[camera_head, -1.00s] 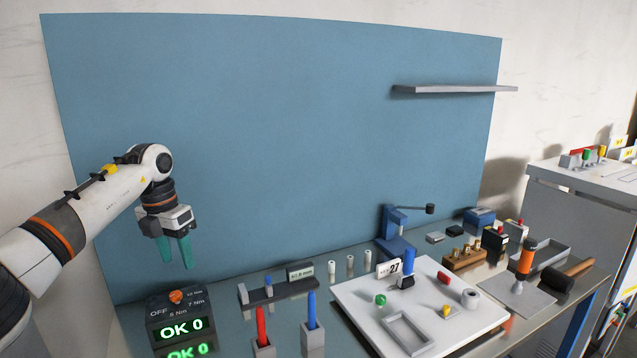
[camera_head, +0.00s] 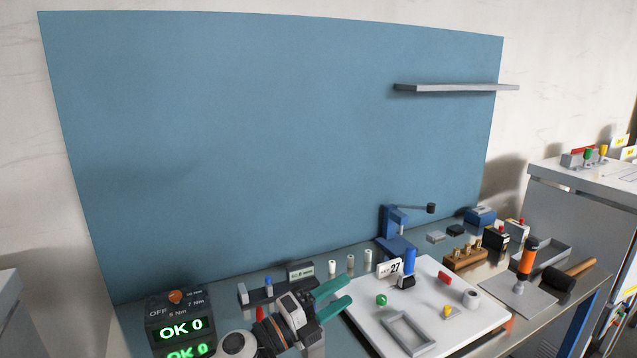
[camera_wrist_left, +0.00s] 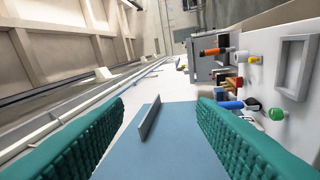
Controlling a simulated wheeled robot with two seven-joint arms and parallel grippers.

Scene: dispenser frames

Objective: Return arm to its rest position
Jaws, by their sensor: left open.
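My left gripper (camera_head: 338,296) is low in the head view, over the front part of the bench near the left edge of the white board (camera_head: 465,338). Its two green fingers are spread apart with nothing between them. In the left wrist view the open fingers (camera_wrist_left: 160,125) frame the blue back panel (camera_wrist_left: 165,155) and the grey shelf (camera_wrist_left: 148,118). The left wrist hides part of the red and blue upright tools behind it. My right gripper is in neither view.
The display box reading OK 0 (camera_head: 182,328) stands at the left. The white board carries a green knob (camera_head: 381,300), a grey frame (camera_head: 408,333) and a blue cylinder (camera_head: 410,260). A blue press (camera_head: 394,235) stands behind.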

